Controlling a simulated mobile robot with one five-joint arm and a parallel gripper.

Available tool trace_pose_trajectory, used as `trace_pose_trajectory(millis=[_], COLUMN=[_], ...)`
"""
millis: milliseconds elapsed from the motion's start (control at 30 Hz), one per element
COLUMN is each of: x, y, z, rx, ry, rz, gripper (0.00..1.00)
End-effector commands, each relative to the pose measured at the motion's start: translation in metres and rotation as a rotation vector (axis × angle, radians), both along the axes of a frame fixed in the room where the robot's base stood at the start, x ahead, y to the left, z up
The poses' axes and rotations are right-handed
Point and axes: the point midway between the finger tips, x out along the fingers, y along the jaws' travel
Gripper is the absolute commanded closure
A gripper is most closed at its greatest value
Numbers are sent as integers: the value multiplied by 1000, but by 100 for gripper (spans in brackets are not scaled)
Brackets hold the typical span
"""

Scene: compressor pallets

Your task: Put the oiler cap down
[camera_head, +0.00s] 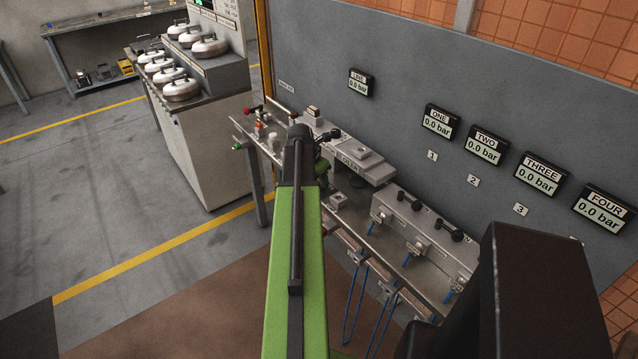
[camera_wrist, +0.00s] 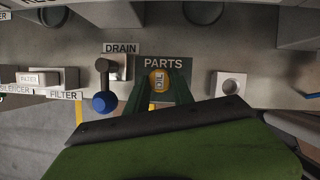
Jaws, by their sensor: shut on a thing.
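The oiler cap (camera_wrist: 159,76) is a round yellow piece marked OIL. In the wrist view it sits between the two dark green fingers of my gripper (camera_wrist: 160,88), which is shut on it. Cap and fingertips show over the dark pad labelled PARTS (camera_wrist: 178,66). I cannot tell whether the cap touches the pad. In the head view my green arm hides the cap and most of the gripper; only a bit of green finger shows beside the arm.
Left of the pad is the DRAIN valve (camera_wrist: 104,72) with a blue knob (camera_wrist: 104,103). Right of it is a pale block with a round hole (camera_wrist: 228,84). A grey wall with pressure displays (camera_head: 484,146) rises behind the bench. Valve units (camera_head: 425,230) stand to the right.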

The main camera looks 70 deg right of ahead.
Motion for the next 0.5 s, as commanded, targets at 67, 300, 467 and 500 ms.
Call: trace_pose_trajectory(millis=[67,300,467,500], x=[0,0,-1,-1], y=[0,0,0,0], z=[-3,-2,-2,-2], rx=[0,0,0,0], ry=[0,0,0,0], rz=[0,-1,-1,-1], gripper=[70,50,50,50])
